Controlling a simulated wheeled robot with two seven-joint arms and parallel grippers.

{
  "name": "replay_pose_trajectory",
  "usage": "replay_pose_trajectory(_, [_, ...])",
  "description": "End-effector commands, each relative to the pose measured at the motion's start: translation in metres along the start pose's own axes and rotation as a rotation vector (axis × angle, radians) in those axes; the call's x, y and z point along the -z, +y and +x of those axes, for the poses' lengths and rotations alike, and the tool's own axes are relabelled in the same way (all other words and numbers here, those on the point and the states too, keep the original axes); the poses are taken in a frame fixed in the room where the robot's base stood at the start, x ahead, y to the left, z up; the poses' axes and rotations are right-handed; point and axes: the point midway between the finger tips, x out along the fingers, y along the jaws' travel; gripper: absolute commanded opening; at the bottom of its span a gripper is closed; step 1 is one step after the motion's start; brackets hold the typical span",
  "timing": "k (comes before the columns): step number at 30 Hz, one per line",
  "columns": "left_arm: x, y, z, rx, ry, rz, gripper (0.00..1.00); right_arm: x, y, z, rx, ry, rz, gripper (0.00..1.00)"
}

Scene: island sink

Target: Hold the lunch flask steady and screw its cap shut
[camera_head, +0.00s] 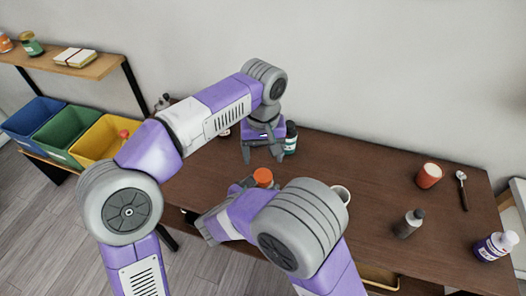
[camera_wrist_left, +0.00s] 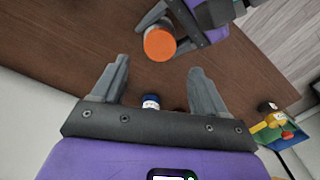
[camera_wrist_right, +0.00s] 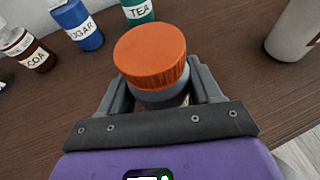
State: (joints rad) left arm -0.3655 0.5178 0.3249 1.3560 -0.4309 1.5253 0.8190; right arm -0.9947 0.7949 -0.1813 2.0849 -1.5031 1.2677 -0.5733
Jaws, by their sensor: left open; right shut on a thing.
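The lunch flask is a grey container, its body (camera_wrist_right: 163,97) partly showing in the right wrist view beneath a ribbed orange cap (camera_wrist_right: 153,52). The cap sits on top of the flask; how tightly it is screwed on cannot be told. My right gripper (camera_wrist_right: 163,88) is shut around the flask body below the cap. The cap also shows in the head view (camera_head: 263,176) and in the left wrist view (camera_wrist_left: 159,43). My left gripper (camera_wrist_left: 160,85) is open and empty, apart from the cap, which lies beyond its fingertips. In the head view the left gripper (camera_head: 263,154) is just behind the cap.
Labelled sugar (camera_wrist_right: 78,24), tea (camera_wrist_right: 138,10) and cocoa (camera_wrist_right: 28,48) containers stand behind the flask.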

Motion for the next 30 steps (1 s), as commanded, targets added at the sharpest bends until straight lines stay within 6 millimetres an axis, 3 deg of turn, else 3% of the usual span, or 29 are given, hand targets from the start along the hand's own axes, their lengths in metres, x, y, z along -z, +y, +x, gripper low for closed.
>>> replay_pose_trajectory(15, [0.0,0.0,0.068,0.002,-0.003,0.002,0.73,0.0,0.0,0.0,0.0,-0.001,0.0,0.0])
replay_pose_trajectory(29, [0.0,0.0,0.079,0.0,0.0,0.001,0.73,0.0,0.0,0.0,0.0,-0.001,0.0,0.0])
replay_pose_trajectory(30, [0.0,0.0,0.079,0.0,0.0,0.001,0.67,0.0,0.0,0.0,0.0,-0.001,0.0,0.0])
